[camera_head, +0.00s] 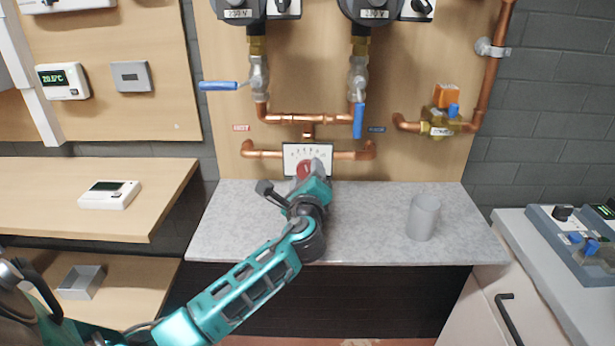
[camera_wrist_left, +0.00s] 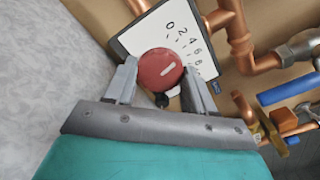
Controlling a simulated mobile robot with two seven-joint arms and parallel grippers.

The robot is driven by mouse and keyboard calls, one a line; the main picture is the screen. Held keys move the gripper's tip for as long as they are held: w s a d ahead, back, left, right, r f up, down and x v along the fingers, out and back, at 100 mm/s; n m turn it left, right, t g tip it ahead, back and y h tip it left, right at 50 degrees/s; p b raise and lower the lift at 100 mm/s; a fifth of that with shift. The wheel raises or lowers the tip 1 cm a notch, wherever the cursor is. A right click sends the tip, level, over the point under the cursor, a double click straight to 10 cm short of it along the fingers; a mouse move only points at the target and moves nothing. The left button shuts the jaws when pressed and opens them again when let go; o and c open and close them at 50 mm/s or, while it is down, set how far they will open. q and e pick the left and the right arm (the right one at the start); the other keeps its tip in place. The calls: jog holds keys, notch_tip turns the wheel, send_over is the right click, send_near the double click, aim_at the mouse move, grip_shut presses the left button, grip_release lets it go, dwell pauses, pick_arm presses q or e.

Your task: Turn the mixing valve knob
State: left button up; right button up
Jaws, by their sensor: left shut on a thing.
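The mixing valve knob is a round red knob (camera_wrist_left: 160,70) with a white mark, on a white dial plate (camera_wrist_left: 178,33) with black numbers. In the head view the dial plate (camera_head: 292,155) sits among copper pipes low on the wooden wall panel, and the red knob (camera_head: 304,169) is partly hidden by my left gripper (camera_head: 312,176). In the left wrist view the two grey fingers of my left gripper (camera_wrist_left: 160,84) stand on either side of the knob and are shut on it. My right gripper is not in view.
A grey worktop (camera_head: 370,220) lies below the panel, with a grey cup (camera_head: 424,217) at its right. Above the dial are copper pipes (camera_head: 290,119) and blue-handled valves (camera_head: 359,120). At left a shelf (camera_head: 60,190) holds a white thermostat (camera_head: 109,195).

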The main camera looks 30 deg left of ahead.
pick_arm(q)
jog(key=shift+f+n, duration=0.1)
jog(key=shift+n, duration=0.9)
jog(key=o, duration=1)
jog(key=shift+o, duration=0.2)
jog(key=v, duration=1.2)
jog(key=shift+d, duration=0.15)
jog(key=shift+s+d, duration=0.15)
jog(key=shift+s, duration=0.2)
